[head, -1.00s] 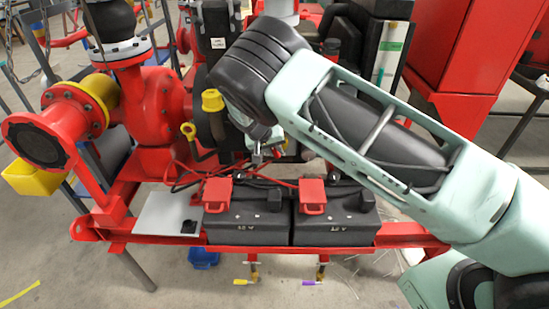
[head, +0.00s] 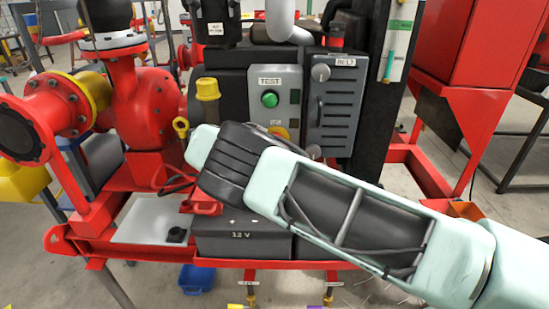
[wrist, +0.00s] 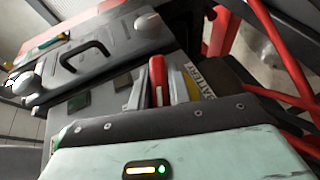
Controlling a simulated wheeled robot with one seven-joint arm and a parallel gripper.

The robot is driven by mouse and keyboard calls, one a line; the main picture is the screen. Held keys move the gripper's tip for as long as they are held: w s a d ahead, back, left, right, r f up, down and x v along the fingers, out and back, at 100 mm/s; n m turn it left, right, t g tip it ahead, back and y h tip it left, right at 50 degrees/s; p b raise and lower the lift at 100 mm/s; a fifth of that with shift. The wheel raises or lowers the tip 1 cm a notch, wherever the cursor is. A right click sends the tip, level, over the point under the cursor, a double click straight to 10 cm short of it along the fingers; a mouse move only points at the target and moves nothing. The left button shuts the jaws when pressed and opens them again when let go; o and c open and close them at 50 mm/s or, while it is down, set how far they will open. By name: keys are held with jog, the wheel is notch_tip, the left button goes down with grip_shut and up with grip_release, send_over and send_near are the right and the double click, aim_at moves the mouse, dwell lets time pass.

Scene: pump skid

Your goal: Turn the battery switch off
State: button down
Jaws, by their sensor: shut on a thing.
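The battery switch shows in the wrist view as a red handle (wrist: 157,75) beside a yellow plate (wrist: 182,84) with a label reading BATTERY. My gripper (wrist: 151,92) has its fingers shut on the red handle, with the handle's upper part showing between them. The handle's lower end is hidden behind the gripper body. My arm hides the gripper and the handle there.
A grey louvred BELT panel (head: 333,105) with knobs stands right of the control box. A 12 V battery (head: 240,240) sits below my arm on the red skid frame. A red pump (head: 135,100) is at left. A red cabinet (head: 470,55) is at right.

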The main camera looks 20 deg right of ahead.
jog(key=shift+f+n+h+b, duration=0.1)
jog(key=shift+n+h+b, duration=0.4)
jog(key=shift+h+b, duration=1)
jog(key=c, duration=1.3)
grip_release()
